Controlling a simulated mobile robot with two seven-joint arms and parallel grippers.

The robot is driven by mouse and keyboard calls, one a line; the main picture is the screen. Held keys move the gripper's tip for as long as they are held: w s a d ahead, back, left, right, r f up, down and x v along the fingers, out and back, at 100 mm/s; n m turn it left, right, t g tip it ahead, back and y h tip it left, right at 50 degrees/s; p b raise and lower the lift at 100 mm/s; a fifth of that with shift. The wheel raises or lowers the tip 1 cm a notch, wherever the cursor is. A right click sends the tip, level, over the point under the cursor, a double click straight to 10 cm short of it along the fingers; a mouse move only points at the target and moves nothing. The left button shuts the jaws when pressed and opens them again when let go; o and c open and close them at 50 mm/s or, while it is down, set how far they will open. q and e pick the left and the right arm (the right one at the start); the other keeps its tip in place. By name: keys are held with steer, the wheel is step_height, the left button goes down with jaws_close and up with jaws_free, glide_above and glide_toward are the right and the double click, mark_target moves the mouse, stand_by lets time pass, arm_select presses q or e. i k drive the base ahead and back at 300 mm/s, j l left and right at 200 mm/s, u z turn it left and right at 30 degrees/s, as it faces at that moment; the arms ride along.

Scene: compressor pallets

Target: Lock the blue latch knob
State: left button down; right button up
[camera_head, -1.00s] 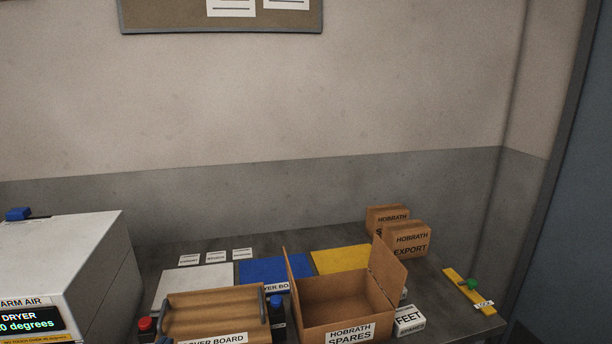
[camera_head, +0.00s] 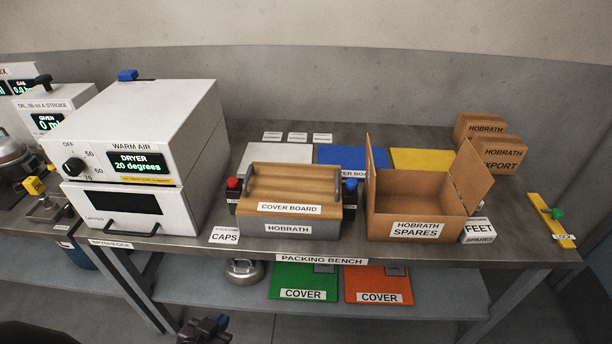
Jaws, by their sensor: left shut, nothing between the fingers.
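The blue latch knob (camera_head: 350,184) sits on a dark upright mount at the right end of the grey HOBRATH box (camera_head: 300,229). Its locked or unlocked position is too small to tell. A red knob (camera_head: 234,184) sits at the box's left end. A wooden cover board (camera_head: 293,186) with dark handles lies on top of the box. My left gripper (camera_head: 214,322) shows at the bottom edge, low in front of the bench and well away from the knob. It is shut and empty. My right gripper is out of view.
An open HOBRATH SPARES carton (camera_head: 417,225) stands close to the right of the blue knob. The white dryer (camera_head: 138,206) stands to the left. Green (camera_head: 303,280) and orange (camera_head: 378,285) covers lie on the lower shelf. A yellow LOCK strip (camera_head: 541,206) lies at the right end.

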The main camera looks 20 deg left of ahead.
mark_target(351, 184)
steer(key=u, duration=0.65)
steer(key=i+l+u, duration=0.3)
steer(key=l, duration=0.2)
